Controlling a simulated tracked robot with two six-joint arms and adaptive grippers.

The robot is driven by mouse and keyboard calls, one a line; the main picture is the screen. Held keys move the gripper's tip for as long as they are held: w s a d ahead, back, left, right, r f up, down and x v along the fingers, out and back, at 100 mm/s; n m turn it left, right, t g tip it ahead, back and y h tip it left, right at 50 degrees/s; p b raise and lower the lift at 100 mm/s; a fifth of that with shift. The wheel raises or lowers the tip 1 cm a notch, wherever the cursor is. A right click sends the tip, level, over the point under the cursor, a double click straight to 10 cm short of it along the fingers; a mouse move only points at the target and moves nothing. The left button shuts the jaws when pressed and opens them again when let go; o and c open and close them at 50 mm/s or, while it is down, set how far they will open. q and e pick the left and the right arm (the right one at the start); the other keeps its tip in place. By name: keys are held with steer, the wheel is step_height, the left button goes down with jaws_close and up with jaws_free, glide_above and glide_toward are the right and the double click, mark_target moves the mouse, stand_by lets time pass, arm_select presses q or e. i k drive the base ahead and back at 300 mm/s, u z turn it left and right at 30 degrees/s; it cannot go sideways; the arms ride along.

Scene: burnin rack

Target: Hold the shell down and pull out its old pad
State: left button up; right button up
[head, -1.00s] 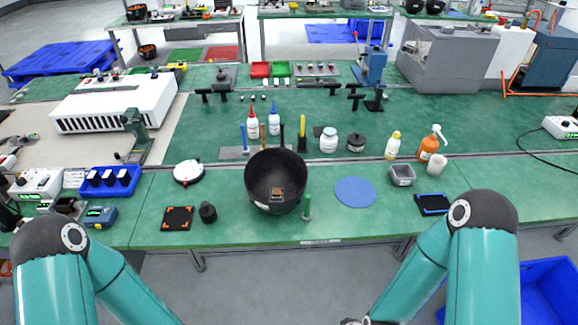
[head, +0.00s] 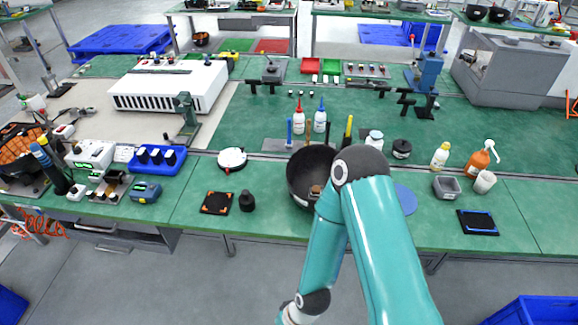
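The shell (head: 298,178) is a dark, open bowl standing on the green bench near its front edge. A small brown pad (head: 315,190) shows inside it at the bottom. My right arm's elbow and forearm cross in front of the shell and hide its right side. My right arm's wrist shows low in the picture, but its gripper is cut off by the bottom edge. My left arm and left gripper are not in view. I see no gripper touching the shell or the pad.
Left of the shell are a black mat with orange corners (head: 216,203), a black knob (head: 247,201) and a white round device (head: 232,159). A blue disc (head: 406,198) is partly behind my arm. A grey bin (head: 447,187) and blue-edged tray (head: 478,222) lie right. Bottles stand behind.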

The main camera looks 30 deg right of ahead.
mark_target(315, 190)
steer(key=z, duration=0.45)
steer(key=i, duration=0.15)
steer(key=u, duration=1.8)
steer(key=k, duration=1.45)
steer(key=u, duration=1.9)
steer(key=i, duration=0.1)
steer(key=z, duration=3.6)
steer(key=i, duration=1.35)
steer(key=z, duration=0.05)
